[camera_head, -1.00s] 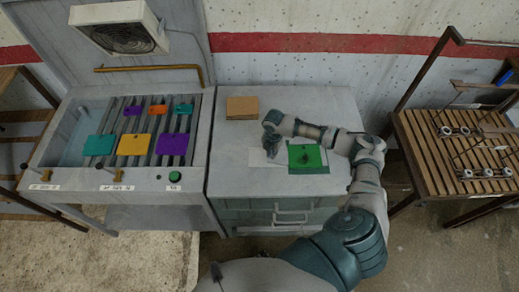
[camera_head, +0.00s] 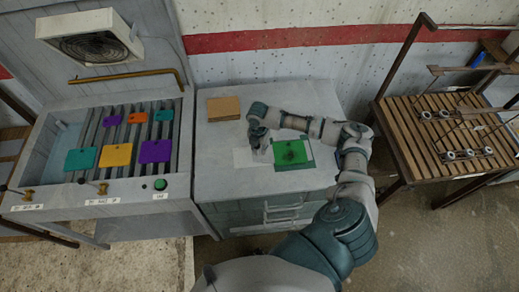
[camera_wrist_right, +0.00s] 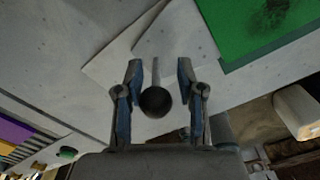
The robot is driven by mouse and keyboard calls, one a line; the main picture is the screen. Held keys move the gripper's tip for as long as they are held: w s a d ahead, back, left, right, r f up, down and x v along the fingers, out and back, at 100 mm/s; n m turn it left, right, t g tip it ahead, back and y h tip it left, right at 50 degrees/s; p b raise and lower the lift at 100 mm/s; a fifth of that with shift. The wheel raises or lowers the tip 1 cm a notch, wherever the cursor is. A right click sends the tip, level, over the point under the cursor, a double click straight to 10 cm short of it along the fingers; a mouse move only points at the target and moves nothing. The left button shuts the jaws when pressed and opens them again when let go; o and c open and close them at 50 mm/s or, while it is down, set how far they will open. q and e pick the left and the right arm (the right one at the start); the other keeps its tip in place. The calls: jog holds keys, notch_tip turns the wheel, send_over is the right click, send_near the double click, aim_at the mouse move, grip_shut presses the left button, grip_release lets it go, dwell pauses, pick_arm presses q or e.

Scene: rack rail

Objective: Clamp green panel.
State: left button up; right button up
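The green panel (camera_head: 293,153), with a dark smudge on it, lies flat on the grey cabinet top. It also shows at the top right of the right wrist view (camera_wrist_right: 265,30). My right gripper (camera_head: 258,149) is low over the cabinet top, left of the panel and apart from it. In the wrist view its two fingers (camera_wrist_right: 159,70) are spread. A dark round knob with a thin grey stem (camera_wrist_right: 155,102) shows between them, with gaps on both sides. My left gripper is not in view.
Pale sheets (camera_head: 243,158) lie left of the panel. A cardboard block (camera_head: 223,108) sits at the back of the cabinet. A slatted bench (camera_head: 90,172) with several coloured panels stands left. A wooden slatted rack (camera_head: 415,150) with metal fittings stands right, across a floor gap.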

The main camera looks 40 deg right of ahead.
notch_tip(320, 180, up, 9)
jog(key=shift+f, duration=0.1)
jog(key=shift+d+r, duration=0.1)
jog(key=shift+r, duration=0.1)
jog(key=shift+d, duration=0.25)
jog(key=shift+a, duration=0.3)
